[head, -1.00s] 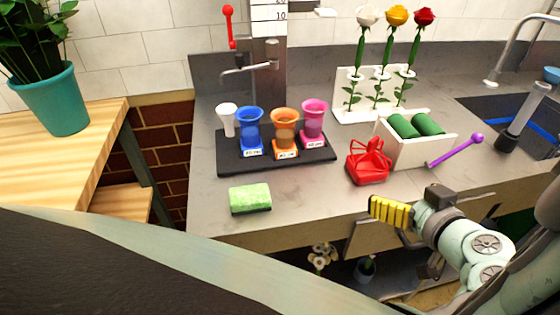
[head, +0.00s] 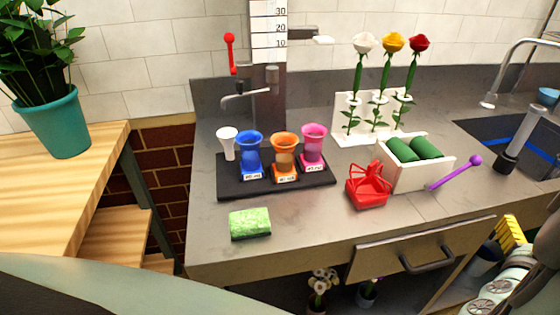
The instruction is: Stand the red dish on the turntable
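The red dish (head: 367,192) stands on the grey counter near its front edge, left of a white box. It is a low red piece with a frame of thin red bars rising from it. I cannot make out a turntable in this view. My gripper (head: 511,232) is at the lower right, in front of the counter and well to the right of the dish, apart from it. Its yellow ribbed finger shows side-on; whether it is open or shut is unclear, and I see nothing held.
A black tray (head: 233,190) holds blue, orange and pink cups. A green sponge (head: 250,223) lies at the front left. The white box (head: 408,178) holds green rolls, with a purple stick (head: 455,172) beside it. Counter between sponge and dish is clear. A drawer (head: 390,256) is below.

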